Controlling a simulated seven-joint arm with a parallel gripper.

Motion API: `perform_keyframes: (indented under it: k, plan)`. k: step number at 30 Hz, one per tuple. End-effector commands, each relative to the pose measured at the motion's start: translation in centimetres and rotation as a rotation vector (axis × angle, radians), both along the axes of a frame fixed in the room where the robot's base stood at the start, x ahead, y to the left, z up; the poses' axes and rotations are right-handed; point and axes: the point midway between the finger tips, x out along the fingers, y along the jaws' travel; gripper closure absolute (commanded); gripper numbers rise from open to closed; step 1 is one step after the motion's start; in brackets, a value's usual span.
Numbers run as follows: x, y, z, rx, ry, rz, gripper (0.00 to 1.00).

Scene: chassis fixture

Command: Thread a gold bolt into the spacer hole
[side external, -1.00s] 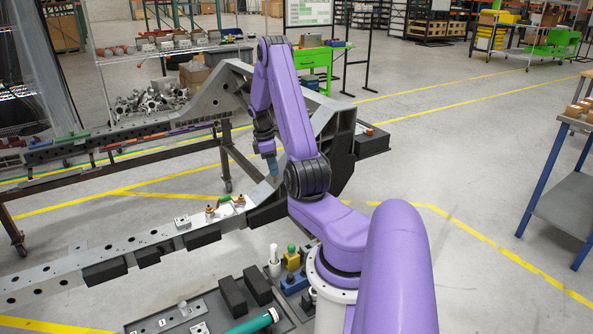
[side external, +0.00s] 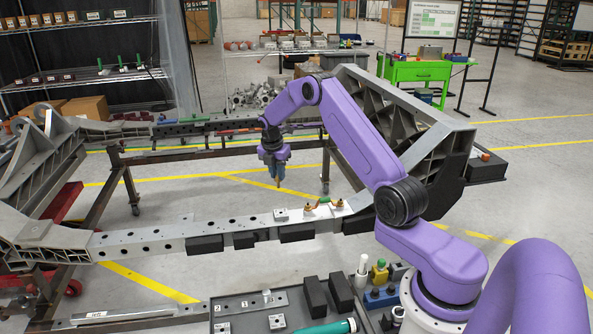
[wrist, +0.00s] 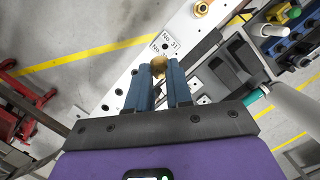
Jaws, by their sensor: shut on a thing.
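My gripper (side external: 277,180) points down above the chassis rail (side external: 160,238), its blue fingers shut on a gold bolt (wrist: 159,65). The bolt's tip shows below the fingers in the side view (side external: 278,187). The small pale spacer (side external: 281,214) lies on the rail below the gripper, with a dark hole in its top. In the wrist view the spacer (wrist: 168,42) shows printed lettering just beyond the bolt. The bolt and spacer look apart, with the bolt held higher. The fingers (wrist: 158,72) hide part of the bolt.
Gold fittings (side external: 338,205) and a green-tipped part (side external: 323,201) stand on the rail right of the spacer. Black blocks (side external: 297,233) line the rail's front side. A grey tray (side external: 245,327) with loose parts lies in front. Space above the rail's left stretch is clear.

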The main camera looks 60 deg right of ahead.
Motion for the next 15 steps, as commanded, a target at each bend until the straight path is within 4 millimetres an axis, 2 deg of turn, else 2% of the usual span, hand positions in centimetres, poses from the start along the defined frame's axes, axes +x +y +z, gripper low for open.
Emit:
perform_keyframes:
  k: [1, 6, 15]
  plan:
    - [-0.4, -0.3, -1.3, 0.004, 0.009, -0.009, 1.0]
    - [-0.4, -0.3, -3.6, 0.002, 0.007, -0.01, 1.0]
    - [-0.4, -0.3, -5.2, 0.002, 0.004, -0.012, 1.0]
